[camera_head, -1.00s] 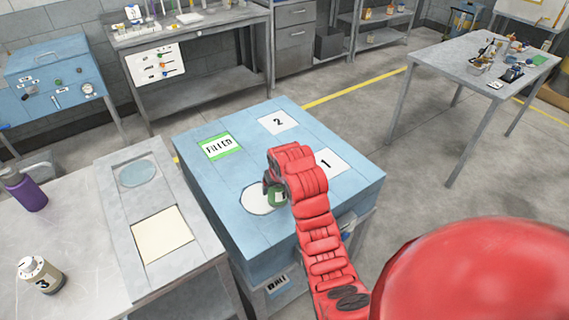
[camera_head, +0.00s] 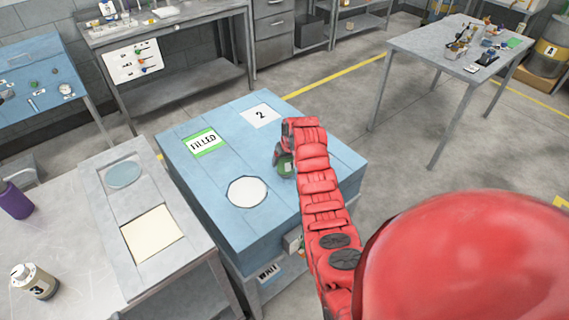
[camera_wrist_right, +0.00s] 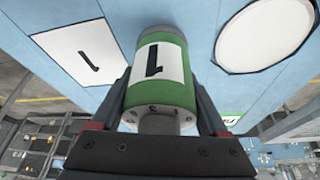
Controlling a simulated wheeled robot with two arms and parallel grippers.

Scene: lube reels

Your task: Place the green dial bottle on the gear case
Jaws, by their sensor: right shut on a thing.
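The green dial bottle (camera_head: 287,168) has a white label with a black 1, clear in the right wrist view (camera_wrist_right: 162,68). My right gripper (camera_head: 284,158) is shut on it, with one finger on each side in the right wrist view (camera_wrist_right: 160,88). The bottle is over the blue-topped case (camera_head: 225,218), between the white circle (camera_head: 247,191) and the white 1 plate (camera_wrist_right: 82,52). My arm hides the 1 plate in the head view. I cannot tell whether the bottle touches the surface. No label names the gear case. My left gripper is out of view.
The blue top also bears a green-edged FILLED plate (camera_head: 203,142) and a 2 plate (camera_head: 261,115). A cluttered table (camera_head: 440,62) stands at right.

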